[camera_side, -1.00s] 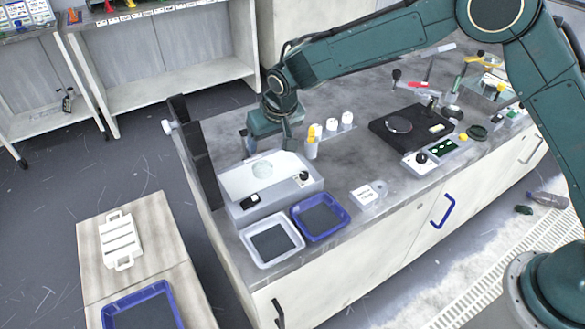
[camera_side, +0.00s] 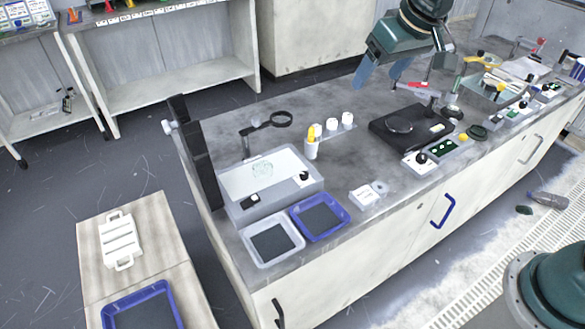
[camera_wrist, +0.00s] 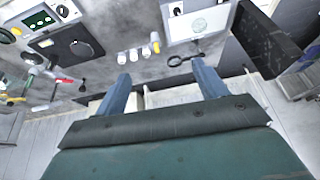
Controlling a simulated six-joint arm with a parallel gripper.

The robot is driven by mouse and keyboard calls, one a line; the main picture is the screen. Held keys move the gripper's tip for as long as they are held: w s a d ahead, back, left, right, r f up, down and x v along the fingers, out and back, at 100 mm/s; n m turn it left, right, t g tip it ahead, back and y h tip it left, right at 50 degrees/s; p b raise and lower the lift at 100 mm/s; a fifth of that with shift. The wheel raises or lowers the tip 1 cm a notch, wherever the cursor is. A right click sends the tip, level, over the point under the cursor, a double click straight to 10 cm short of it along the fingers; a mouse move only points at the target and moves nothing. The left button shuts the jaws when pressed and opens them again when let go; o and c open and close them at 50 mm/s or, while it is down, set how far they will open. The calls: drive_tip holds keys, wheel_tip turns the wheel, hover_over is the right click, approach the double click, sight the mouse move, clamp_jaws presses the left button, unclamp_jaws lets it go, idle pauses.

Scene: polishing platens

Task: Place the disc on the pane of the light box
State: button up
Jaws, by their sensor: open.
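The disc (camera_side: 262,169) is pale and translucent. It lies on the white pane (camera_side: 239,182) of the light box (camera_side: 288,194), towards the pane's upper edge, and looks flat. In the wrist view, the disc (camera_wrist: 199,25) also shows on the pane, inside its edges. My gripper (camera_side: 382,80) is open and empty, raised above the back of the bench, well to the right of the light box. Its two blue fingers (camera_wrist: 160,72) stand wide apart in the wrist view with nothing between them.
A magnifier (camera_side: 281,119) on a stand is just behind the light box. A white tray (camera_side: 250,231) and a blue tray (camera_side: 343,217) lie in front of it. White bottles (camera_side: 347,119), a yellow-topped bottle (camera_side: 312,147) and a black polishing unit (camera_side: 388,137) stand to the right.

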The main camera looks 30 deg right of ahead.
drive_tip(key=s+d, duration=0.4)
drive_tip(key=s, duration=0.8)
drive_tip(key=s+d, duration=0.4)
drive_tip(key=s, duration=0.8)
drive_tip(key=shift+r+t, duration=0.3)
drive_tip(key=shift+r, duration=0.05)
